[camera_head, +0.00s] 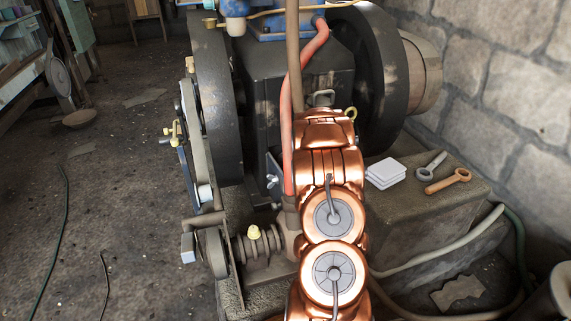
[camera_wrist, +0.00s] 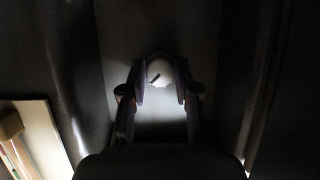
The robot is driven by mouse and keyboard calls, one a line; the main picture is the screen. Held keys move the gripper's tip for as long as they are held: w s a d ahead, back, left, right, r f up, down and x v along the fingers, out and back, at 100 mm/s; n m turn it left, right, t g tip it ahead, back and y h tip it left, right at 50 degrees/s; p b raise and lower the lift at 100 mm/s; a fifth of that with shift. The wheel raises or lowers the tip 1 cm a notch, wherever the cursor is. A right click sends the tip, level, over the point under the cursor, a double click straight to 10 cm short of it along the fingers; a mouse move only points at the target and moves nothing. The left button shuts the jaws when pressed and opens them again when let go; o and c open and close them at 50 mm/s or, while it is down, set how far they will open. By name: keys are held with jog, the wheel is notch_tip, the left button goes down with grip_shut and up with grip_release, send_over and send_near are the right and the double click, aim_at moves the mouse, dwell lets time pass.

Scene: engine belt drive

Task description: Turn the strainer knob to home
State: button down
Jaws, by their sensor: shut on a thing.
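In the wrist view, a pale round knob (camera_wrist: 159,71) with a short dark mark, which looks like the strainer knob, sits between the fingertips of my gripper (camera_wrist: 160,84). The mark slants. My gripper's two dark fingers are shut on the knob from the left and right. A grey surface lies behind it in deep shadow, with a lit patch below the knob. No home mark can be made out. In the head view, my copper arm hides both the gripper and the knob.
The dark engine body (camera_head: 262,105) stands between two large flywheels, at left (camera_head: 215,105) and right (camera_head: 366,85). A red hose (camera_head: 297,95) runs down beside my arm. A white block (camera_head: 385,173) and two spanners, grey (camera_head: 430,165) and orange (camera_head: 447,181), lie on the right ledge.

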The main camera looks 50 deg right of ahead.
jog(key=shift+a, duration=0.1)
jog(key=c, duration=0.8)
grip_release()
jog(key=shift+c, duration=0.2)
jog(key=shift+s, duration=0.1)
jog(key=v, duration=1.1)
jog(key=shift+s+a+r, duration=0.25)
